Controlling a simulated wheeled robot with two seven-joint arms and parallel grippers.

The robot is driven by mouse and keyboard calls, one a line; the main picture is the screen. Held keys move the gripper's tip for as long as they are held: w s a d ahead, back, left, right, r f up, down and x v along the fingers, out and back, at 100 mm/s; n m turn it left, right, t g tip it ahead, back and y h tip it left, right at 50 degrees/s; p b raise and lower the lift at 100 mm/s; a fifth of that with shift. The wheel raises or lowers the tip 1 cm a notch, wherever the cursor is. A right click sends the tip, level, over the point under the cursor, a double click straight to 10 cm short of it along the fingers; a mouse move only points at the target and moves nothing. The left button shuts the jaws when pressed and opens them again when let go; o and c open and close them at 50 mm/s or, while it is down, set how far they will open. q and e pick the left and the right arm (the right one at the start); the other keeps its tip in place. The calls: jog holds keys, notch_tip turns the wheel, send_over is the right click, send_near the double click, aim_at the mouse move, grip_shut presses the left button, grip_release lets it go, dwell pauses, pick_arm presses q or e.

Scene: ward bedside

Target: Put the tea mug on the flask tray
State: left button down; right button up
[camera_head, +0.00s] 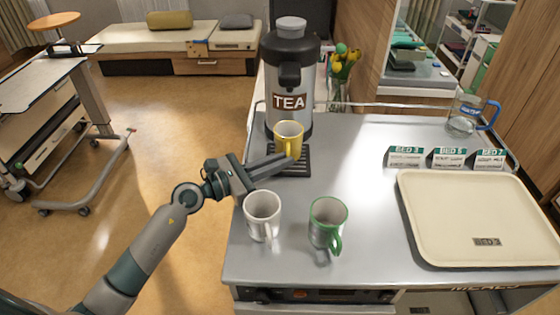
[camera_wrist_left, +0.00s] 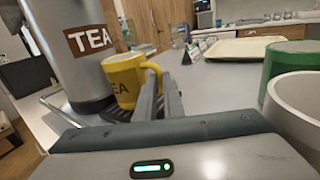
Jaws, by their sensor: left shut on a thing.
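The yellow tea mug (camera_head: 287,133) is upright at the black slatted flask tray (camera_head: 292,171), in front of the tea flask (camera_head: 290,85). In the left wrist view the mug (camera_wrist_left: 124,80) shows part of its dark lettering, and its handle is toward my fingers. I cannot tell whether its base rests on the tray (camera_wrist_left: 118,116) or hangs just above it. My left gripper (camera_head: 288,158) reaches in from the left and is shut on the mug's handle side; its fingers (camera_wrist_left: 162,95) hide part of the handle. My right gripper is not in view.
A white mug (camera_head: 262,212) and a green mug (camera_head: 326,222) stand near the front edge, close to my left gripper. A cream tray (camera_head: 480,215), bed cards (camera_head: 447,158) and a clear jug (camera_head: 465,115) are to the right. The counter's middle is clear.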

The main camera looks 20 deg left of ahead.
pick_arm(q)
jog(key=c, duration=1.9)
grip_release()
jog(key=shift+f, duration=0.1)
jog(key=shift+o, duration=0.2)
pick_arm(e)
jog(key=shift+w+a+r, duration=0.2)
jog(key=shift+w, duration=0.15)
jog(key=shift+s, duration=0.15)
